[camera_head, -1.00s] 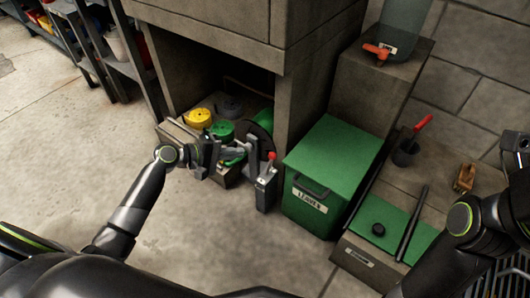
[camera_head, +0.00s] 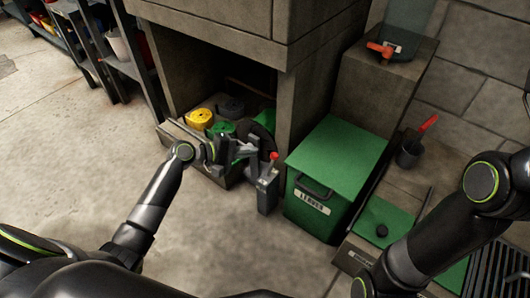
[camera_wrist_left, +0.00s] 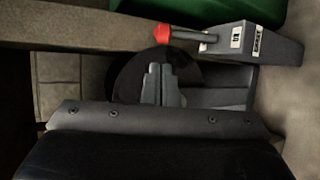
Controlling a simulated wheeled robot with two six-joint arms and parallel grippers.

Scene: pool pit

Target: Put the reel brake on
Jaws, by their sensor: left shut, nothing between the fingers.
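The brake lever has a red knob (camera_head: 274,155) and stands up from a grey brake housing (camera_head: 267,192) at the front of the dark reel disc (camera_head: 262,137). In the left wrist view, the red knob (camera_wrist_left: 165,34) is at the end of a short grey lever (camera_wrist_left: 207,38) joined to the labelled housing (camera_wrist_left: 252,40). My left gripper (camera_head: 250,150) is shut and empty beside the reel, close to the knob. In the wrist view its fingertips (camera_wrist_left: 160,78) lie below the knob, with a visible gap. My right arm shows, but its gripper is out of view.
A green lidded box (camera_head: 335,160) stands right of the brake housing. Yellow (camera_head: 200,118) and green rolls sit in a low tray under the stone overhang. A stone pillar (camera_head: 308,105) rises behind the reel.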

